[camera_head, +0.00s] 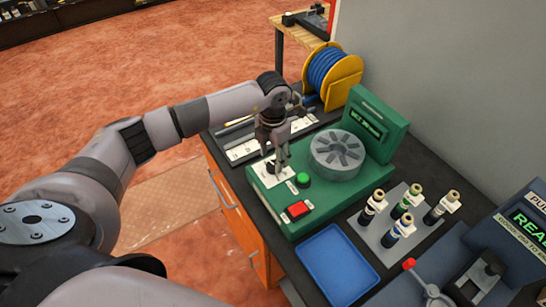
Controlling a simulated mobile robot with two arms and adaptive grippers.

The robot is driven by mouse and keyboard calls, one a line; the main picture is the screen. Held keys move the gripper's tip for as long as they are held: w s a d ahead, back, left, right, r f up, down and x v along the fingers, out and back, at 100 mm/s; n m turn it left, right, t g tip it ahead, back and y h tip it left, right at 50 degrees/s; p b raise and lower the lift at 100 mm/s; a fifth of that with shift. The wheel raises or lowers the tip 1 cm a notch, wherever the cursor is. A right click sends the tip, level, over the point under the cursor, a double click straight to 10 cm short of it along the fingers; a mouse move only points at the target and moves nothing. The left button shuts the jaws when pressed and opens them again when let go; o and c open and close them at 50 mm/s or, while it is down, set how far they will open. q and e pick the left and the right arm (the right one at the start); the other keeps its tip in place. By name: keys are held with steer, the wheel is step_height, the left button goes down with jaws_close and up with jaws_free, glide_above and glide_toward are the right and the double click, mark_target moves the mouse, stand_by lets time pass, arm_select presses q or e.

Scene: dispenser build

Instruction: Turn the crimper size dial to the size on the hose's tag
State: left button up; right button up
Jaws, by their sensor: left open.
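The green crimper (325,207) stands on the dark bench top. Its round grey die head (337,152) and a small dark display (366,122) face up and forward. The size dial sits on a white plate (274,178) at the crimper's left; it is partly hidden by my left gripper (276,168). That gripper points down right over the dial with its jaws open; I cannot tell whether the fingers touch it. A green button (303,179) and a red button (298,209) are beside the plate. I cannot make out a hose tag. My right gripper is not in view.
A grey rack with several tagged fittings (404,220) stands right of the crimper. A blue tray (337,266) lies empty in front. A blue hose reel (331,76) stands behind. A machine with a red-knobbed lever (427,282) is at lower right.

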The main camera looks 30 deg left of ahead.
mark_target(273, 164)
arm_select(q)
step_height(273, 164, down, 2)
steer(key=shift+f, duration=0.45)
steer(key=c, duration=1.1)
steer(key=shift+c, duration=0.2)
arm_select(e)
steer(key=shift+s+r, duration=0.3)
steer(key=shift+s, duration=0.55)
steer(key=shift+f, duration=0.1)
